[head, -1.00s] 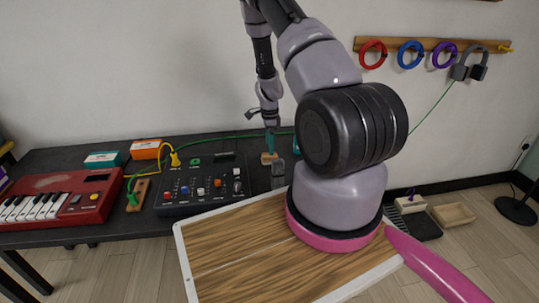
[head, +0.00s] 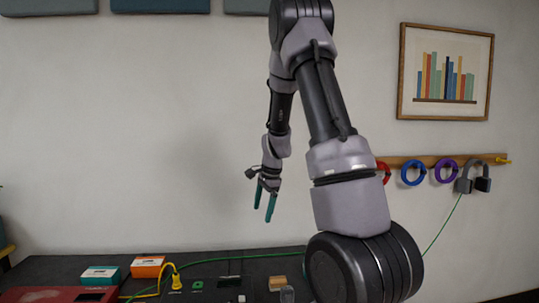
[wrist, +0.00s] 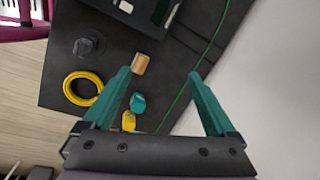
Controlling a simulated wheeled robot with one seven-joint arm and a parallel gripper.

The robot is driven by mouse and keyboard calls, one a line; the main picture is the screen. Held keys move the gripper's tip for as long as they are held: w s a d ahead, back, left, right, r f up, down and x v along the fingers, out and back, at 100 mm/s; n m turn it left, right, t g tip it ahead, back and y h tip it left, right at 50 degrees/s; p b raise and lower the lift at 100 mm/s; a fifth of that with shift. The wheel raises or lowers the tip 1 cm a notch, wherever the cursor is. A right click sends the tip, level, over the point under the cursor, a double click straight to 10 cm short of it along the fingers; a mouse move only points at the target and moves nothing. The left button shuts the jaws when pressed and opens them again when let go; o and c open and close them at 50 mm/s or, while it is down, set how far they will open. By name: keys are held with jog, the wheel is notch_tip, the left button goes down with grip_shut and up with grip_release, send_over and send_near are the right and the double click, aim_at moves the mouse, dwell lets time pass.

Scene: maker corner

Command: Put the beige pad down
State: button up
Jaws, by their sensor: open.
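What looks like the same block also shows in the wrist view (wrist: 140,63), on the table beyond my gripper's left finger. My gripper (head: 266,205) is open and empty, well above the table and the pad. Its two teal fingers are spread apart in the wrist view (wrist: 165,82), with nothing between them.
A green cable (wrist: 205,60) runs along the table. A yellow coil (wrist: 83,88) and a dark knob-like thing (wrist: 88,47) show in the wrist view.

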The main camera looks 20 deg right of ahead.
jog(key=s+a+r+n+t+y, duration=0.1)
jog(key=s+a+r+n, duration=0.2)
jog(key=s+r, duration=0.45)
jog(key=s+a+r+n+t, duration=0.25)
jog(key=s+r+n, duration=0.2)
jog(key=r, duration=0.65)
jog(key=s+a+r+n, duration=0.1)
jog(key=s+r+n, duration=0.1)
jog(key=s, duration=0.5)
jog(key=s+a+r+n+t, duration=0.1)
jog(key=s+a+r+n, duration=0.1)
jog(key=s, duration=0.4)
jog(key=shift+s+r+n+h, duration=0.35)
jog(key=shift+r+n, duration=0.2)
jog(key=shift+r, duration=0.15)
jog(key=shift+a+t, duration=0.1)
jog(key=shift+t, duration=0.15)
